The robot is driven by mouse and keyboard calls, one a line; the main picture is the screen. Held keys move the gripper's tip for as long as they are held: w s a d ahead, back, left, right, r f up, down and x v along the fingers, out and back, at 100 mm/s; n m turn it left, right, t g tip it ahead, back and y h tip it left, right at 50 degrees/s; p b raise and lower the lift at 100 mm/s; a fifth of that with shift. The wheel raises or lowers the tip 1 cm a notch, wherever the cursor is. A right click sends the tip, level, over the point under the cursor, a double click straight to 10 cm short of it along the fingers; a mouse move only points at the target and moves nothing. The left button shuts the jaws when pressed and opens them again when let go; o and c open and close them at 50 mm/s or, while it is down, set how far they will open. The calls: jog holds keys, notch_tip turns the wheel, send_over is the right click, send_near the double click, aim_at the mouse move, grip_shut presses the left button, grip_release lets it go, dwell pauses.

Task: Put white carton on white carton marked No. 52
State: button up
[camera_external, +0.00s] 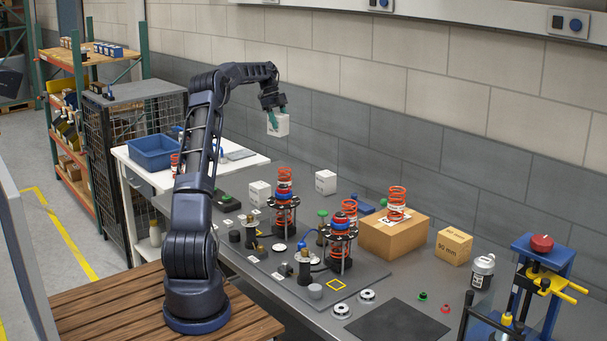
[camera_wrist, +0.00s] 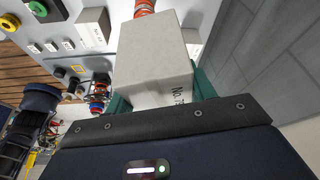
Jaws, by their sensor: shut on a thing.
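My gripper (camera_external: 274,112) is shut on a white carton (camera_external: 279,127) and holds it in the air above the back of the bench. In the wrist view the held carton (camera_wrist: 152,58) sits between the green fingers, with a partly hidden "No. 7…" print on its side. Two other white cartons stand on the bench: one on the left (camera_external: 259,193) and one on the right near the wall (camera_external: 326,182). The wrist view shows a white carton with print (camera_wrist: 92,28) and part of another behind the held one (camera_wrist: 192,40). I cannot read which is No. 52.
Red spring fixtures (camera_external: 284,205) stand in front of the cartons. A cardboard box (camera_external: 394,238) with a spring on top and a smaller box (camera_external: 454,246) stand to the right. A blue bin (camera_external: 153,152) is at the left. The grey wall runs close behind the bench.

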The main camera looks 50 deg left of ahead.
jog(key=w+d+r+n, duration=0.1)
jog(key=w+d+r, duration=0.1)
jog(key=w+d, duration=0.5)
jog(key=w+d+r+n, duration=0.1)
jog(key=w+d+r, duration=0.3)
jog(key=d, duration=0.5)
jog(key=t, duration=0.1)
send_over(328, 174)
notch_tip(328, 174, down, 21)
jog(key=shift+a+f, duration=0.1)
jog(key=shift+a, duration=0.05)
jog(key=shift+f, duration=0.15)
jog(key=o, duration=1.2)
